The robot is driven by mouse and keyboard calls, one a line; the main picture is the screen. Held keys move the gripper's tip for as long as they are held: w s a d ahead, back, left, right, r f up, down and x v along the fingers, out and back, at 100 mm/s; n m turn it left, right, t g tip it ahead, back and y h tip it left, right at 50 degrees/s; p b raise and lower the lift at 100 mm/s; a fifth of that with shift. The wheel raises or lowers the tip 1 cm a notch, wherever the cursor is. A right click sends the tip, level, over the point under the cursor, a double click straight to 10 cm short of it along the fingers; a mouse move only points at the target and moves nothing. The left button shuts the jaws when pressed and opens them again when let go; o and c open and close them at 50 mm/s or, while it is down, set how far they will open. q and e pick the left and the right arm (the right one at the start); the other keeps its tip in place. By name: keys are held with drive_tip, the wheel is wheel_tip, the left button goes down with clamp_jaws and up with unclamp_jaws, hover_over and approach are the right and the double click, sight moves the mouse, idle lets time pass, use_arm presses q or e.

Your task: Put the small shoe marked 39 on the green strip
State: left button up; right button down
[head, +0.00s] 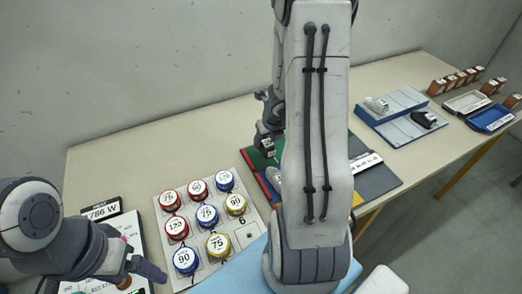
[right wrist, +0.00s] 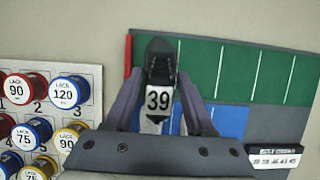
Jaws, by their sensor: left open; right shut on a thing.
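The small dark shoe marked 39 (right wrist: 158,62) is between the fingers of my right gripper (right wrist: 158,88), its white label facing the wrist camera. In the right wrist view it overlaps the left end of the green strip (right wrist: 228,72); I cannot tell whether it touches. In the head view my right gripper (head: 268,132) is above the back left of the mat, where a bit of green strip (head: 257,160) shows. My right arm hides much of the mat. My left gripper (head: 135,268) is open and empty at the lower left.
A blue strip (right wrist: 228,120) lies in front of the green one, with a small numbered sign (right wrist: 274,158) at the right. A board (head: 160,222) with several lace spools stands left of the mat. A blue stand (head: 392,103) with shoes and several trays are farther right.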

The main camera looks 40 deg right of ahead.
sight(261, 148)
drive_tip(key=shift+w+a+f, duration=0.2)
drive_tip(key=shift+w+f, duration=0.25)
drive_tip(key=shift+w, duration=0.25)
wheel_tip(261, 148, down, 4)
drive_tip(key=b, duration=0.3)
drive_tip(key=shift+r+b, duration=0.1)
drive_tip(key=shift+b, duration=0.2)
drive_tip(key=shift+f, duration=0.2)
drive_tip(key=shift+c, duration=1.2)
unclamp_jaws()
